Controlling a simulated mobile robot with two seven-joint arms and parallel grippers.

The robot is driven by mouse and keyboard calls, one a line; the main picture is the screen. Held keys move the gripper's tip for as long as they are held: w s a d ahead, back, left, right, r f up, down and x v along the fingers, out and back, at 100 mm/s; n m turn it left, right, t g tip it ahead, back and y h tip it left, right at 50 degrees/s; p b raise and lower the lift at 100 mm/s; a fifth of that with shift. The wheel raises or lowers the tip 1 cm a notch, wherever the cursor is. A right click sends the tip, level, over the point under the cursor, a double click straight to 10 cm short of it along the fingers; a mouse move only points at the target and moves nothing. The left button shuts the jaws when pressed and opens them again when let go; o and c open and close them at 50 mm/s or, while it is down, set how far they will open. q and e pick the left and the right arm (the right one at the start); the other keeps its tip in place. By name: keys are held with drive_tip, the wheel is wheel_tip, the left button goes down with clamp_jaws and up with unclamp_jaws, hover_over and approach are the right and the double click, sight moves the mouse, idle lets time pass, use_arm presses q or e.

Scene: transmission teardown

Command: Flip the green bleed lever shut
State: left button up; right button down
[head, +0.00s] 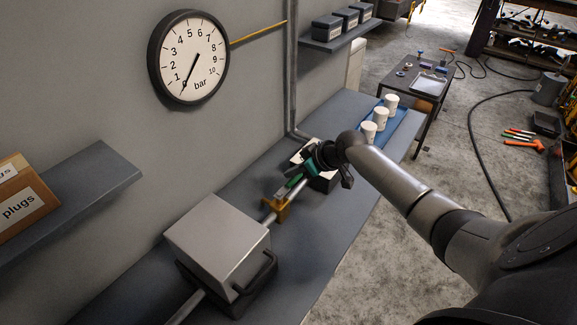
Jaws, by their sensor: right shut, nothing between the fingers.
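The green bleed lever (290,185) lies along the pipe just above the yellow valve body (277,209) on the bench. My right gripper (309,168) is shut and empty at the lever's far end, close above the pipe. Whether its fingertips touch the lever I cannot tell. The gripper and wrist hide part of the pipe and of a dark block with a white top (297,158) behind them. A round pressure gauge (189,58) on the wall has its needle at 0 bar. My left gripper is not in view.
A grey box (217,240) with a black handle stands on the bench (345,112) nearer me. White cups (382,112) stand in a blue tray at the far end. A shelf (75,200) with a plugs carton juts from the left wall. A vertical wall pipe (291,75) rises behind.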

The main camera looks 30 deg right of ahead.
idle(0.4)
drive_tip(key=shift+s+r+p, duration=0.1)
drive_tip(key=shift+p, duration=0.35)
drive_tip(key=shift+s+d+m+h, duration=0.1)
drive_tip(key=shift+s+m+h, duration=0.05)
drive_tip(key=shift+m+h, duration=0.2)
drive_tip(key=shift+p, duration=0.45)
